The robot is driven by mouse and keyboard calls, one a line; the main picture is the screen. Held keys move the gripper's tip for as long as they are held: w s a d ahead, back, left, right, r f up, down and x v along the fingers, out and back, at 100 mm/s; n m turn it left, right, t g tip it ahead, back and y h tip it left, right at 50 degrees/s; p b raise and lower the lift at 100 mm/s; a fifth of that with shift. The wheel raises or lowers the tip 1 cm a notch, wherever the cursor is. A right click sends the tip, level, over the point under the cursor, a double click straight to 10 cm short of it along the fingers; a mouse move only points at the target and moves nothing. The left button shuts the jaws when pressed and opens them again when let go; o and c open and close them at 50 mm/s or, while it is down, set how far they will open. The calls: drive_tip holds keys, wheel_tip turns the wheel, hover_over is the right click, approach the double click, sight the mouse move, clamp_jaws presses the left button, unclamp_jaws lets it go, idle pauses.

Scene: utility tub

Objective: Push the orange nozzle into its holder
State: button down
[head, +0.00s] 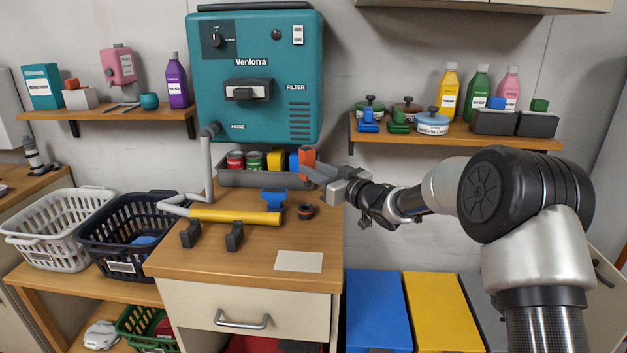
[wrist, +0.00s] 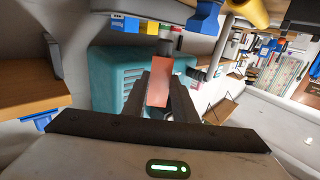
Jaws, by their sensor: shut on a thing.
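The orange nozzle (head: 307,156) is at the right end of a grey tray-like holder (head: 235,180) below the teal machine. In the wrist view the orange nozzle (wrist: 159,80) sits between my two fingers, with a dark piece at its far end near the grey holder (wrist: 130,40). My gripper (head: 316,170) reaches in from the right and is shut on the nozzle. Whether the nozzle is in a slot or just in front of one cannot be told. Red, green, yellow and blue items fill the rest of the holder.
A small dark ring (head: 305,211) is close below my gripper. The right shelf (head: 455,137) is above my arm.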

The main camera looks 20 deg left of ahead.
drive_tip(key=shift+s+a+f+b, duration=0.1)
drive_tip(key=shift+f+b, duration=1.05)
drive_tip(key=shift+f, duration=0.35)
drive_tip(key=shift+s+a+f+b, duration=0.1)
drive_tip(key=shift+f+b, duration=1)
drive_tip(key=shift+f, duration=0.4)
drive_tip(key=shift+f+b, duration=0.95)
drive_tip(key=shift+f, duration=0.6)
drive_tip(key=c, duration=1.4)
unclamp_jaws()
drive_tip(key=shift+o, duration=0.2)
